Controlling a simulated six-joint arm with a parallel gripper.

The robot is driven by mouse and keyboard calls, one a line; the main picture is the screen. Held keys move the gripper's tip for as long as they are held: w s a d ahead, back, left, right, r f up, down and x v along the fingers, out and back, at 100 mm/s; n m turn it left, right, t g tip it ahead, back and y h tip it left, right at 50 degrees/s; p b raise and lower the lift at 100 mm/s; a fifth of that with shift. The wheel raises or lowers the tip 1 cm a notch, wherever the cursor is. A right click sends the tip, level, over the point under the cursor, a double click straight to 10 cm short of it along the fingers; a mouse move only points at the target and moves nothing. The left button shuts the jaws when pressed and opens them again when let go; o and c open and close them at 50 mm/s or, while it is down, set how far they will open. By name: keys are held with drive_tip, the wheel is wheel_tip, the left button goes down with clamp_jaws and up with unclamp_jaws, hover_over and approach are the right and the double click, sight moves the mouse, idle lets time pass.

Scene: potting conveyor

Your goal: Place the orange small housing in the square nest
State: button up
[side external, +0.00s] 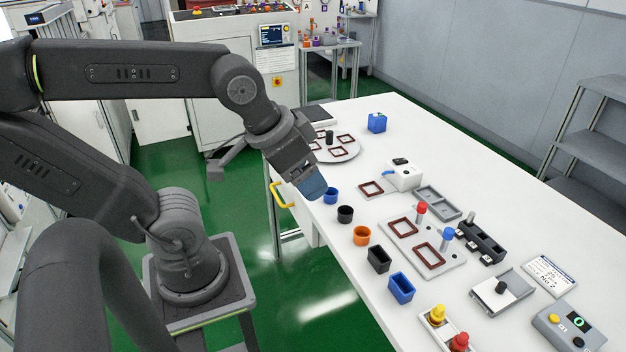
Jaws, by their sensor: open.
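The orange small housing (361,236) is a round, open-topped cup standing upright on the white table near its left edge. Dark-red square frames lie on the table: one on a small plate (370,189), and two on a grey plate, at its upper part (403,227) and lower part (429,256). I cannot tell which is the square nest; those I see look empty. My gripper (314,192), with a blue end, hangs above the table edge, up and left of the orange housing and apart from it. It is open; its finger gap is hard to see.
A blue cup (331,196) and a black cup (345,214) stand close to my gripper. Black (379,259) and blue (401,288) rectangular housings stand nearer the camera. Red (421,208) and blue (448,234) knobs rise beside the grey plate.

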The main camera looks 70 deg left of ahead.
idle(0.4)
drive_tip(key=m+g, duration=0.6)
drive_tip(key=m, duration=1.2)
hover_over(362, 233)
drive_tip(key=s+d, duration=0.1)
wheel_tip(362, 233, down, 11)
wheel_tip(362, 233, down, 14)
drive_tip(key=shift+d+r, duration=0.15)
drive_tip(key=shift+r, duration=0.05)
drive_tip(key=shift+c, duration=0.5)
drive_tip(key=c, duration=1)
drive_tip(key=shift+o, duration=0.2)
